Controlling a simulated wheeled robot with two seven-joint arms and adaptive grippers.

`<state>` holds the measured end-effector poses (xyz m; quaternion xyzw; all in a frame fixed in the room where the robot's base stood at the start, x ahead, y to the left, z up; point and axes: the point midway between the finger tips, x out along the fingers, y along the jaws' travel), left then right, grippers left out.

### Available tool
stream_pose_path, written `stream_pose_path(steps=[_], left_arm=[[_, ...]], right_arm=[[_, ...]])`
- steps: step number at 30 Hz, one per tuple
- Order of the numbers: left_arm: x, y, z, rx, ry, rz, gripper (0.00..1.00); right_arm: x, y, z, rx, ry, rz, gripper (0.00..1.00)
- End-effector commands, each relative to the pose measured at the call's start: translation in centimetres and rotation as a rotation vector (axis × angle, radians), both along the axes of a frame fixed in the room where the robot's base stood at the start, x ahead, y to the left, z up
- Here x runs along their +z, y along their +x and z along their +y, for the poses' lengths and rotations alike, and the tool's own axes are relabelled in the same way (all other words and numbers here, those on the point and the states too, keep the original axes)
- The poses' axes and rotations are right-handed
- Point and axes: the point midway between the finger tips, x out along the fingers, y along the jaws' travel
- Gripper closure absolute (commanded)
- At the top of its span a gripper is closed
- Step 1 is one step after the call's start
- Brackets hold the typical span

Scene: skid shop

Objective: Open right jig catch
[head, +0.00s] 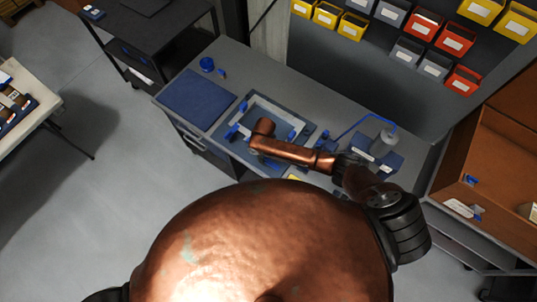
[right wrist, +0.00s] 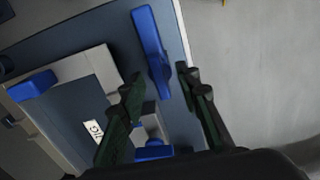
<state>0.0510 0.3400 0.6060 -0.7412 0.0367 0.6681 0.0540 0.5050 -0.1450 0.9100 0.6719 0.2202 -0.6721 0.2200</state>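The jig (head: 262,99) is a light grey frame with blue parts on the bench. It also shows in the right wrist view (right wrist: 100,62), with a white label reading JIG. In that view my right gripper (right wrist: 159,80) is open, its dark fingers apart. A long blue lever (right wrist: 150,40) lies between and beyond the fingertips; I see no grip on it. A blue catch (right wrist: 32,85) sits at the frame's left. Another blue piece (right wrist: 152,151) by a grey block shows between the fingers. In the head view my copper arm covers part of the jig, and fingers are hard to make out.
On the bench, a blue mat (head: 198,98) lies left of the jig and a blue box (head: 378,155) stands right of it. Coloured bins (head: 424,23) hang behind. A brown cabinet (head: 500,135) stands at right. Open floor (head: 110,190) lies at left.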

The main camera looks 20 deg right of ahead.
Motion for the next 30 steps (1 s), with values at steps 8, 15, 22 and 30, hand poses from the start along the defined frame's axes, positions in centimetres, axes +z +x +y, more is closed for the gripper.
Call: stream_pose_path(steps=[8,15,22,30], left_arm=[[0.0,0.0,0.0,0.000,0.000,0.000,0.60],[0.0,0.0,0.0,0.000,0.000,0.000,0.60],[0.0,0.0,0.0,0.000,0.000,0.000,0.60],[0.0,0.0,0.0,0.000,0.000,0.000,0.60]], right_arm=[[2.6,0.0,0.0,0.000,0.001,-0.002,0.70],[4.9,0.0,0.0,0.001,0.001,-0.002,0.70],[7.0,0.1,0.0,0.000,0.000,-0.001,0.70],[7.7,0.0,0.0,0.000,-0.001,-0.001,0.70]])
